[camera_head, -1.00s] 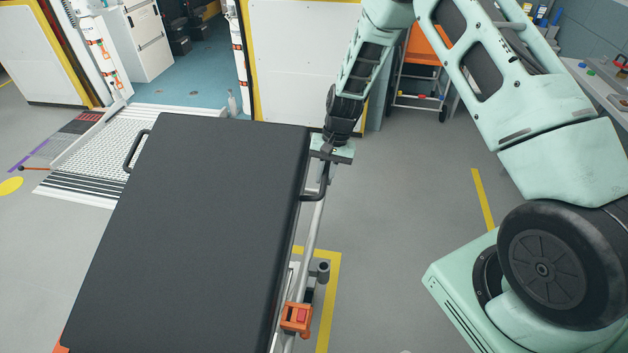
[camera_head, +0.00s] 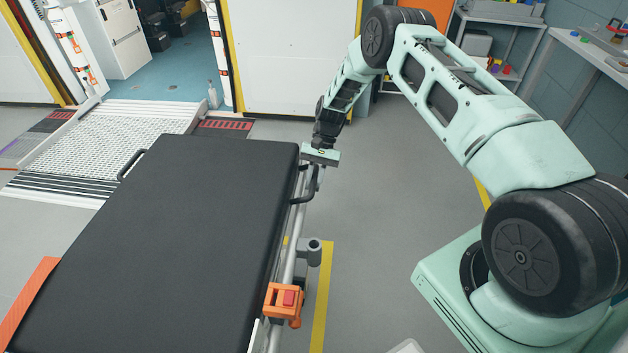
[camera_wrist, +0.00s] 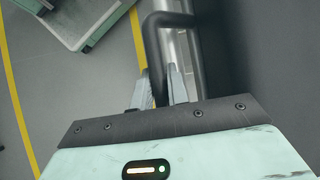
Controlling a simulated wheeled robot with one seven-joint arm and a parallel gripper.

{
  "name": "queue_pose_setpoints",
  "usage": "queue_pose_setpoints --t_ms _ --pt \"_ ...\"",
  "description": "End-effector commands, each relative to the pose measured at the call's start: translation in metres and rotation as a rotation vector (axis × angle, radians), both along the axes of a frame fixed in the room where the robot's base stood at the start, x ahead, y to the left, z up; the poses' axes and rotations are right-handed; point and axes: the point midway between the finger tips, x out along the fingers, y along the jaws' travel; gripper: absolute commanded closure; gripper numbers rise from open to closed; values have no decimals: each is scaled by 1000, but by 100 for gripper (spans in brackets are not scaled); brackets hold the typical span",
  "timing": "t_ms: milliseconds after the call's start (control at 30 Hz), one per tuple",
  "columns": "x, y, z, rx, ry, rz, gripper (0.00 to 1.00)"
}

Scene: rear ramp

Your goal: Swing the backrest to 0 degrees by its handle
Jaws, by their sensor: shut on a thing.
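The backrest (camera_head: 190,200) is the dark padded panel at the far end of a stretcher. It lies about flat, in line with the rest of the padding, though its exact angle is hard to tell. Its handle is a dark bent bar (camera_head: 311,187) on the right side, and another handle (camera_head: 130,165) shows on the left side. My gripper (camera_head: 315,166) is at the right handle. In the wrist view my gripper (camera_wrist: 160,88) has its two fingers on either side of the handle bar (camera_wrist: 153,40), shut on it. The fingertips are partly hidden behind the bar.
A metal side rail (camera_head: 290,250) runs below the handle, with an orange clamp (camera_head: 284,301) and a grey post (camera_head: 314,252) on it. A ramp (camera_head: 105,145) rises to an open vehicle doorway behind. The floor right of the stretcher is clear up to my base.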

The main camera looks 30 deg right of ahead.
Motion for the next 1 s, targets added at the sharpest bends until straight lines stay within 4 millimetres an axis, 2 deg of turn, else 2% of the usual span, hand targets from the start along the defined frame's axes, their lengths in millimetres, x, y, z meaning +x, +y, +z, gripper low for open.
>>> queue_pose_setpoints --t_ms 33,467,500,533,567,867,1000 --pt "-1 -1 -7 -3 1 -3 100" --pt "-3 -2 -12 -4 8 -4 100" --pt "-3 -2 -12 -4 8 -4 73" --pt "-3 -2 -12 -4 7 -3 65" --pt "-3 -1 -12 -3 8 -3 62" --pt "-1 -1 -8 0 5 -2 62" --pt "4 -6 1 -1 2 -2 62"
